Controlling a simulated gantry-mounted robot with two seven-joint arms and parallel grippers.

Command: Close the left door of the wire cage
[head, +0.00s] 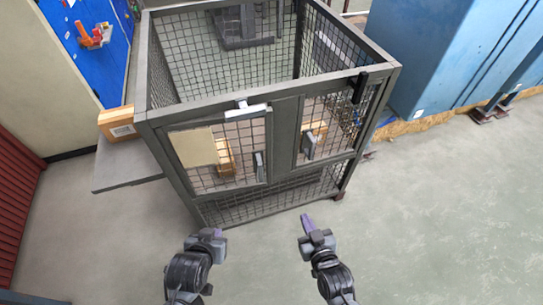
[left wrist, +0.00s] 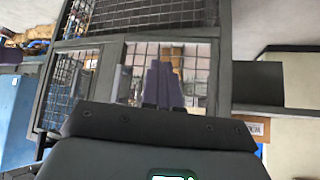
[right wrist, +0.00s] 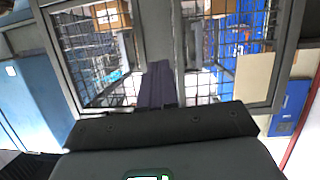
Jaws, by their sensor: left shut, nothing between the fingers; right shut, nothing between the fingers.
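The grey wire cage (head: 287,125) stands ahead of me, its front facing my grippers. The left door (head: 238,150) is a mesh panel with a beige plate (head: 195,147), a pale latch bar (head: 247,113) at its top and a grey handle (head: 259,165) near its right edge. It looks about flush with the front frame; I cannot tell if a small gap remains. My left gripper (head: 214,234) is shut and empty in front of the cage, below the left door. My right gripper (head: 306,221) is shut and empty, in front of the cage's lower right part. Neither touches the cage.
The right door (head: 328,125) has its own handle (head: 308,145). Cardboard boxes (head: 117,124) sit on a grey side shelf (head: 122,168) at left and inside the cage. A blue cabinet (head: 440,60) stands at right. The floor in front is clear.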

